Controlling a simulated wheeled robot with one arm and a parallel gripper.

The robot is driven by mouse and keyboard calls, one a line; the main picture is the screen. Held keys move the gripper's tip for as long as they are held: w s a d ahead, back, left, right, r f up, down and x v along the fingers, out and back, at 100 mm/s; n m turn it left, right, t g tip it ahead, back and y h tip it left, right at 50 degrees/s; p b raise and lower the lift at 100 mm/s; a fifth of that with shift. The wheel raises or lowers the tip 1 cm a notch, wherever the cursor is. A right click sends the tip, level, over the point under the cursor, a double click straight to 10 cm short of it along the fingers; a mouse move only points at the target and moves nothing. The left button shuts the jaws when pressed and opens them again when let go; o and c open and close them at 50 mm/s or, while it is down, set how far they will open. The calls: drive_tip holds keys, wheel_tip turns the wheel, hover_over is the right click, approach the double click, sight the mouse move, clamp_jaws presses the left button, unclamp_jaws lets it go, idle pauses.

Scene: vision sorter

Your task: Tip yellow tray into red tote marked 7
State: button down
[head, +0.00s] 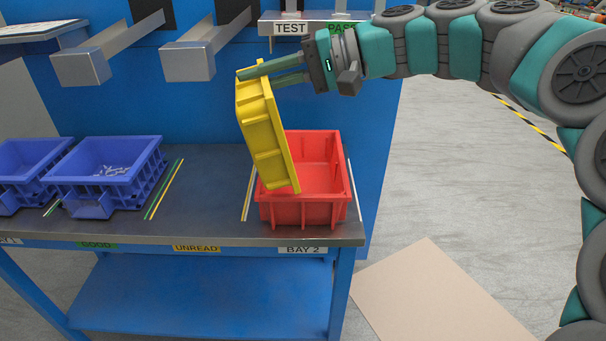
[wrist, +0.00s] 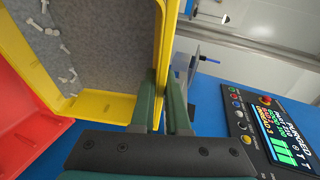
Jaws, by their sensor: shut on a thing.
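The yellow tray (head: 262,130) is tipped steeply, almost on edge, over the left part of the red tote (head: 322,168). My gripper (head: 256,77) is shut on the tray's upper rim. In the wrist view the fingers (wrist: 161,95) pinch the yellow tray wall (wrist: 104,106). The tray's grey inside shows several small white pieces (wrist: 67,76) there. The red tote shows at the left of the wrist view (wrist: 28,135). The tote stands upright on the bench; its visible inside looks empty, and part is hidden behind the tray. I see no 7 on it; the bench edge below reads BAY 2.
Two blue totes stand on the bench at the left; the nearer one (head: 108,165) holds small pale pieces. Metal arms (head: 188,60) jut out above the bench. A TEST/PASS sign (head: 313,28) hangs behind my gripper. A control panel (wrist: 268,125) shows in the wrist view.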

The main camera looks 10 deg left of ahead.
drive_tip(key=shift+w+d+r+y+b, duration=0.1)
drive_tip(key=shift+w+d+y+b, duration=0.1)
drive_tip(key=shift+d, duration=0.2)
drive_tip(key=shift+w+d+r+y+b, duration=0.1)
drive_tip(key=shift+w+d+y+b, duration=0.1)
drive_tip(key=shift+d, duration=0.15)
drive_tip(key=shift+w+d+r+y+b, duration=0.1)
drive_tip(key=shift+w+d+y+b, duration=0.15)
drive_tip(key=shift+d, duration=0.2)
drive_tip(key=shift+w+d+r+y+b, duration=0.1)
drive_tip(key=shift+d+y, duration=0.25)
drive_tip(key=shift+d, duration=0.1)
drive_tip(key=shift+w+d+f+m+g+y+b, duration=0.1)
drive_tip(key=shift+w+d+m+g+y+b, duration=0.25)
drive_tip(key=shift+d+y, duration=0.35)
drive_tip(key=shift+w+d+m+g+y+b, duration=0.15)
drive_tip(key=shift+w+d+y+b, duration=0.25)
drive_tip(key=shift+d, duration=0.5)
drive_tip(key=shift+s+a+f+n+t+h+p, duration=0.15)
drive_tip(key=shift+s+a+h+p, duration=0.35)
drive_tip(key=shift+a, duration=0.3)
drive_tip(key=shift+s+a+r+n+t+h+p, duration=0.1)
drive_tip(key=shift+s+a+h+p, duration=0.15)
drive_tip(key=shift+a+h, duration=0.5)
drive_tip(key=shift+s+a+f+n+t+h+p, duration=0.15)
drive_tip(key=shift+s+a+h+p, duration=0.25)
drive_tip(key=shift+a, duration=0.5)
